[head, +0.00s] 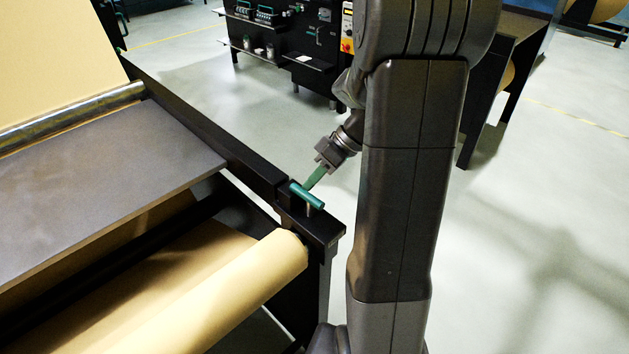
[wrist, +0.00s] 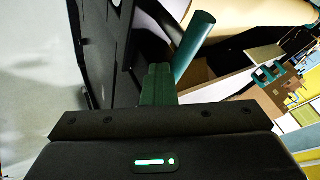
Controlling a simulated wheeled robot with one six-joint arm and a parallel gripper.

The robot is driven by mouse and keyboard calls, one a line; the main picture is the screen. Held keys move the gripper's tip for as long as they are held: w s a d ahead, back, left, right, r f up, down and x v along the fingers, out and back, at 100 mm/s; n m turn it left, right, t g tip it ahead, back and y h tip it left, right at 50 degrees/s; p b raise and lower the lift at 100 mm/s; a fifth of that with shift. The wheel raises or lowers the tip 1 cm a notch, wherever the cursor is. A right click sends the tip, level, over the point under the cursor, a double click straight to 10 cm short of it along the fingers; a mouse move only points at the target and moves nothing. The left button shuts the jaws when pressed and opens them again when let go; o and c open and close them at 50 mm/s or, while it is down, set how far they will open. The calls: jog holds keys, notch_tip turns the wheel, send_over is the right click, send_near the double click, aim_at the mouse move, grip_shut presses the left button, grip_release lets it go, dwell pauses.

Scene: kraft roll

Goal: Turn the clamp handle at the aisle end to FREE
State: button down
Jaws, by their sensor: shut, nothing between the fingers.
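The clamp handle (head: 307,196) is a teal bar on a short pale post. It stands on top of the black frame end (head: 325,228) at the aisle side, beside the end of the kraft roll (head: 255,275). My gripper (head: 307,186) reaches down to it from the upper right, its green fingers shut and empty. The fingertips are right at the bar; I cannot tell whether they touch it. In the wrist view the handle (wrist: 193,48) runs up and right, just beside the shut fingers (wrist: 158,70). No FREE marking is readable.
A dark tabletop (head: 110,185) with a metal bar (head: 75,117) lies left, above the roll. A black tool board (head: 285,35) stands at the back, and a dark table (head: 510,40) at the right. The pale floor (head: 540,220) of the aisle is open.

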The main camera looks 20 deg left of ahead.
aim_at(294, 187)
jog(key=shift+s+a+f+n+g+h+b, duration=0.1)
jog(key=shift+a+n+g+h+b, duration=0.2)
jog(key=shift+n, duration=0.25)
jog(key=shift+s+a+f+n+g+h+b, duration=0.1)
jog(key=shift+a+n+g+h+b, duration=0.1)
jog(key=shift+n+g+h+b, duration=0.25)
jog(key=n+h, duration=0.1)
jog(key=n, duration=0.1)
jog(key=a+n+g, duration=0.1)
jog(key=shift+s+r+n+h+b, duration=0.1)
jog(key=shift+s+n+h+b, duration=0.25)
jog(key=shift+s+n+b, duration=0.05)
jog(key=shift+s+a+b, duration=0.45)
jog(key=shift+s, duration=0.25)
jog(key=shift+r, duration=0.1)
jog(key=shift+a, duration=0.1)
